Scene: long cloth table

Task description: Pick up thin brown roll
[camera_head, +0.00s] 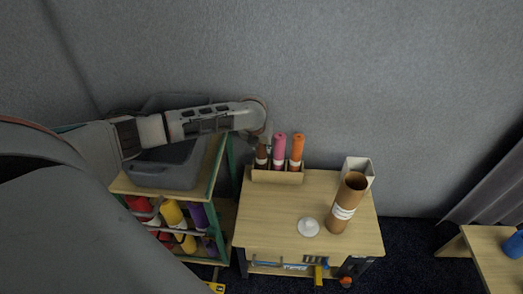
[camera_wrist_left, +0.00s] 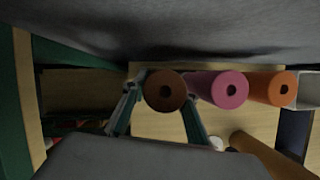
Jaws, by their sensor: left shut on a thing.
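The thin brown roll (camera_head: 261,158) stands upright at the left end of a small wooden holder (camera_head: 277,176) on the wooden table. Its round end with a dark hole (camera_wrist_left: 165,90) faces the camera in the left wrist view. My left gripper (camera_head: 264,143) is over the top of this roll and shut on it, with one finger on each side in the wrist view. The gripper hides part of the roll in the head view. A pink roll (camera_head: 279,149) and an orange roll (camera_head: 296,150) stand close to its right in the same holder. My right gripper is not in view.
A wide brown tube (camera_head: 346,203) stands on the table (camera_head: 265,222), beside a white box (camera_head: 362,168). A white disc (camera_head: 308,227) lies near the tube. A rack (camera_head: 226,180) with coloured rolls and a grey case (camera_head: 165,170) is at left. The grey wall is close behind.

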